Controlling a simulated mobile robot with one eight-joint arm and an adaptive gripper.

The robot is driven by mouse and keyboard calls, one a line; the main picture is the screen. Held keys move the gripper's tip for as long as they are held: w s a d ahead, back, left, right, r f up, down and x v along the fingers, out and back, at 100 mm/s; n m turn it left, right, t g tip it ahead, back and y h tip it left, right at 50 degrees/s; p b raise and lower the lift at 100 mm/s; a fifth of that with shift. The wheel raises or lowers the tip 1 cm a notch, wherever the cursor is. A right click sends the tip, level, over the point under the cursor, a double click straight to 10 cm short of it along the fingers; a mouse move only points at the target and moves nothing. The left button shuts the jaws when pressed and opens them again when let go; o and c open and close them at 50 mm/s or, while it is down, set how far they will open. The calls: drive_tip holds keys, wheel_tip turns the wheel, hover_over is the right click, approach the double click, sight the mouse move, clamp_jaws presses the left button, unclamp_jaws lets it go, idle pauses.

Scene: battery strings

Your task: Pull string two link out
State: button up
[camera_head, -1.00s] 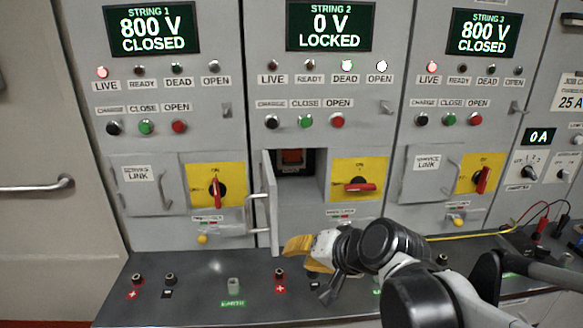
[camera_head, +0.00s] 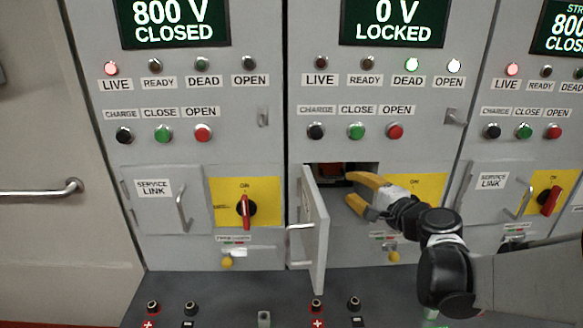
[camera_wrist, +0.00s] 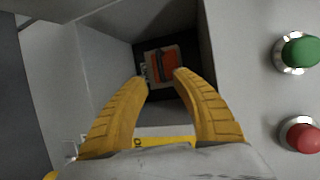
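The string two link shows in the wrist view as an orange-red block (camera_wrist: 162,66) with a dark bar across it, set deep in a dark recess. In the head view only a bit of its red (camera_head: 333,168) shows in the string two opening. The compartment door (camera_head: 316,238) stands swung open toward me, on the left of the opening. My gripper (camera_head: 351,190) has yellow fingers and is at the opening's front, right of the door. In the wrist view my gripper (camera_wrist: 161,78) is open, with the link framed beyond and between its fingertips, apparently not touched.
The string two display (camera_head: 393,22) reads 0 V LOCKED. A yellow switch plate (camera_head: 420,184) is partly behind my gripper. Green (camera_head: 356,131) and red (camera_head: 395,131) buttons sit above the opening. A dark bench (camera_head: 240,300) with terminals lies below.

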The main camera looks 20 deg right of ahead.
sight(333, 177)
drive_tip(key=b+x, duration=0.2)
drive_tip(key=x, duration=0.7)
drive_tip(key=shift+w+a+b, duration=0.1)
drive_tip(key=shift+b, duration=0.3)
drive_tip(key=shift+r, duration=0.1)
clamp_jaws()
